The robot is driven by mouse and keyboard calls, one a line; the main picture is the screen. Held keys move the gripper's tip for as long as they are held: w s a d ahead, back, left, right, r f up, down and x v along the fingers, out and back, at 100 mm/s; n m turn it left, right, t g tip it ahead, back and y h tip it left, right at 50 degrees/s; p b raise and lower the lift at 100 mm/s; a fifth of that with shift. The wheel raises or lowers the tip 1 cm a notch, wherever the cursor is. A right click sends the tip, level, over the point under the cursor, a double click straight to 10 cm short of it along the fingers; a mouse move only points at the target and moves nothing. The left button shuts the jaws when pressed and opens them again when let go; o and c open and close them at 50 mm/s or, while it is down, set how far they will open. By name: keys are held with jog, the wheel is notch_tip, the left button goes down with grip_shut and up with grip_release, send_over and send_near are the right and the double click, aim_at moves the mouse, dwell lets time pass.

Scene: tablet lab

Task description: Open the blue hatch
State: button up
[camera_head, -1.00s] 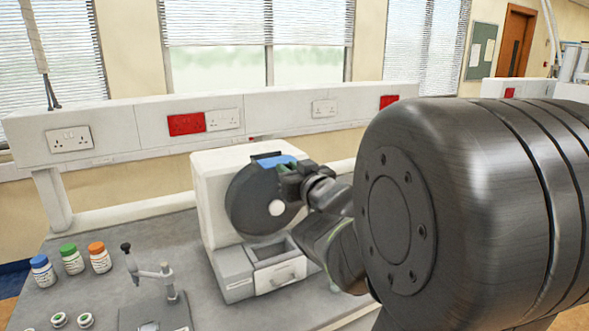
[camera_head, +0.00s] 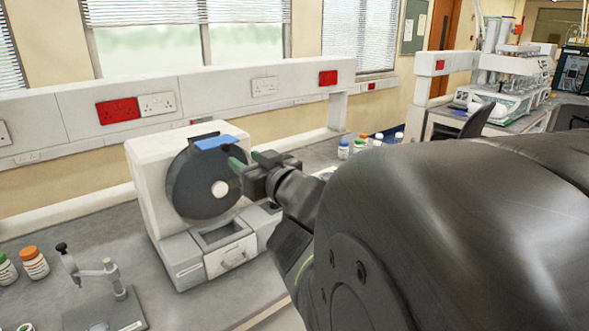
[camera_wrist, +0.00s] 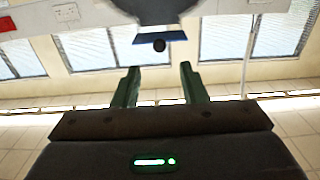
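The blue hatch (camera_head: 216,142) sits at the top of a round dark drum (camera_head: 190,190) on the front of a white machine (camera_head: 147,165). In the wrist view the hatch (camera_wrist: 150,37) shows as a blue strip with a small dark knob (camera_wrist: 159,45). My gripper (camera_head: 242,162) is beside the drum's upper right, just below and right of the hatch. In the wrist view its two green fingers (camera_wrist: 160,75) are apart with nothing between them. The knob lies beyond the fingertips, roughly in line with the gap. The hatch looks shut.
A grey tray part (camera_head: 222,236) juts from the machine's lower front. A small stand (camera_head: 100,285) and lidded bottles (camera_head: 33,262) are at the left on the grey bench. More bottles (camera_head: 360,145) stand behind my arm. A wall trunking with sockets runs behind.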

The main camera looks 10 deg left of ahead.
aim_at(227, 148)
jog(key=v, duration=0.5)
dwell(0.4)
jog(key=x, duration=1.4)
jog(key=shift+d, duration=0.1)
